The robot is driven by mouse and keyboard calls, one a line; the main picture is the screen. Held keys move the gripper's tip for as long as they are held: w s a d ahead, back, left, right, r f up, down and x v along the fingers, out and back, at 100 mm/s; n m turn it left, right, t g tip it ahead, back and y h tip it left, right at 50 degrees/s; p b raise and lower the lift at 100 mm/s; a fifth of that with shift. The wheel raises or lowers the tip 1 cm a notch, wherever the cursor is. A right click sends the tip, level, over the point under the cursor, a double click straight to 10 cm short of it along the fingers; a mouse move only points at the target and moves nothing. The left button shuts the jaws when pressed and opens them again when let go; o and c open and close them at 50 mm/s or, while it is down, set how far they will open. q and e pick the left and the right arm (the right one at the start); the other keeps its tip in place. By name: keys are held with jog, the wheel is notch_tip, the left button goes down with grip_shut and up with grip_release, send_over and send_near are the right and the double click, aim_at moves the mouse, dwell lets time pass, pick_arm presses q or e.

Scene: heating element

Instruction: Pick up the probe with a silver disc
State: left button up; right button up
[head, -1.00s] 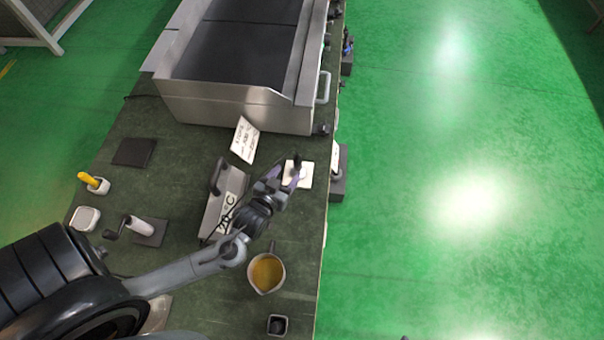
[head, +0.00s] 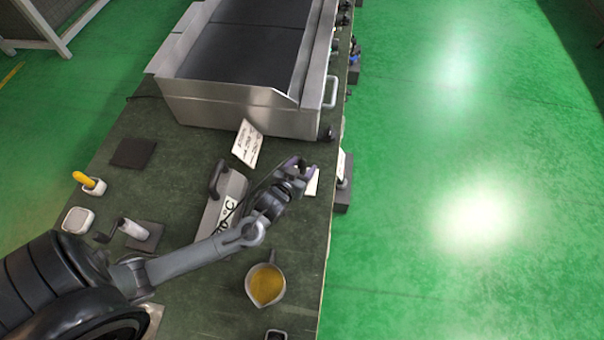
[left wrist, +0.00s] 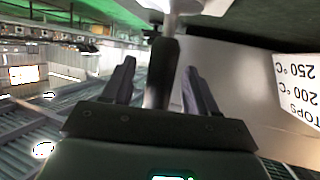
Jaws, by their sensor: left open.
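My left gripper (head: 305,168) is over the right edge of the table, at a small white stand (head: 313,184) that it partly hides. In the left wrist view, its two fingers (left wrist: 159,68) are apart, on either side of a dark upright handle (left wrist: 161,75). The handle meets a pale, blurred part (left wrist: 195,8) at the top of that picture. I cannot tell whether the fingers touch the handle. No silver disc can be made out, so I cannot confirm that this is the probe. My right gripper is not in view.
A metal griddle (head: 235,103) stands behind. A printed card (head: 247,145) and a grey handled block (head: 215,208) are left of the gripper. A pot of yellow liquid (head: 265,285) stands in front. The table ends just right of the gripper.

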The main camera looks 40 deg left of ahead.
pick_arm(q)
jog(key=shift+x, duration=1.1)
jog(key=c, duration=1.1)
jog(key=shift+r, duration=0.1)
jog(key=shift+r, duration=0.1)
